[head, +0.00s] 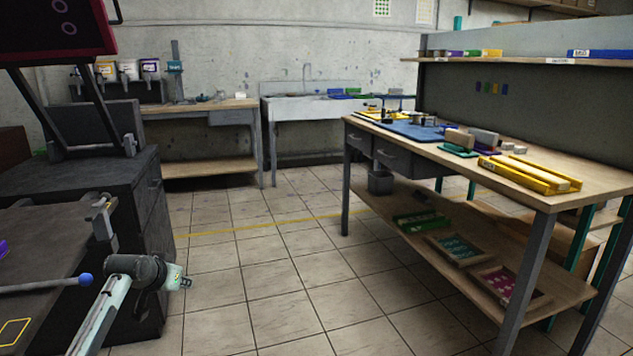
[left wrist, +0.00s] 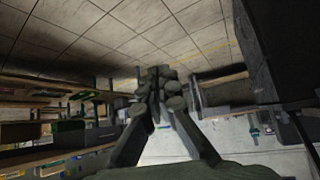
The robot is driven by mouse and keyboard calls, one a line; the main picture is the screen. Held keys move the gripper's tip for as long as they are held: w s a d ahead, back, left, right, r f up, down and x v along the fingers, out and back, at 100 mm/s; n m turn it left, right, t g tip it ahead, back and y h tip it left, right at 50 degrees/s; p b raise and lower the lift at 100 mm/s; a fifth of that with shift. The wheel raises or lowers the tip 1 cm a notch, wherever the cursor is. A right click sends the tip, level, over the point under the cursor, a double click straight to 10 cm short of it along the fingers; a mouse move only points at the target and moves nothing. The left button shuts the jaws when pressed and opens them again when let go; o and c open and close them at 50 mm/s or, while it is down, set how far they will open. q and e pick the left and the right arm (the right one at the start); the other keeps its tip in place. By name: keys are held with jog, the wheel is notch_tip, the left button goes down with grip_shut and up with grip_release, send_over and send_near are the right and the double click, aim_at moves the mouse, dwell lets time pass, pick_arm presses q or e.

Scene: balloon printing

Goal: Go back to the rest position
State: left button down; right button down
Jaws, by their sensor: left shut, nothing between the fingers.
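My left arm comes into the head view from the lower left, beside the dark cabinet and above the tiled floor. The left gripper (left wrist: 160,82) shows clearly in the left wrist view. Its dark fingers meet at the tips, with nothing held between them. Around it, that view shows floor tiles at the top and furniture at both sides. My right gripper is in neither view.
A dark cabinet (head: 152,210) and a dark machine table (head: 50,235) stand close at the left. A wooden workbench (head: 430,150) with yellow rails (head: 530,174) stands at the right. A sink (head: 315,108) is at the back. The tiled floor (head: 270,270) between is clear.

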pick_arm(q)
jog(key=w+a+r+t+y, duration=0.2)
jog(key=a+r+y, duration=0.3)
jog(key=a, duration=0.3)
jog(key=s+d+f+g+h, duration=0.1)
jog(key=s+d+f+g, duration=0.15)
jog(key=s+f, duration=0.95)
jog(key=s+d+f+g+h, duration=0.15)
jog(key=s+d+f, duration=0.25)
jog(key=s+f, duration=0.75)
jog(key=s+d+f+g, duration=0.2)
jog(key=s+d+f, duration=0.1)
jog(key=s+f, duration=0.6)
jog(key=s+d+f+m+g, duration=0.1)
jog(key=s+d+f+g, duration=0.1)
jog(key=s+f, duration=0.7)
jog(key=s+d, duration=0.1)
jog(key=s, duration=0.7)
jog(key=shift+f+g, duration=0.35)
jog(key=shift+g, duration=0.05)
jog(key=shift+h, duration=0.25)
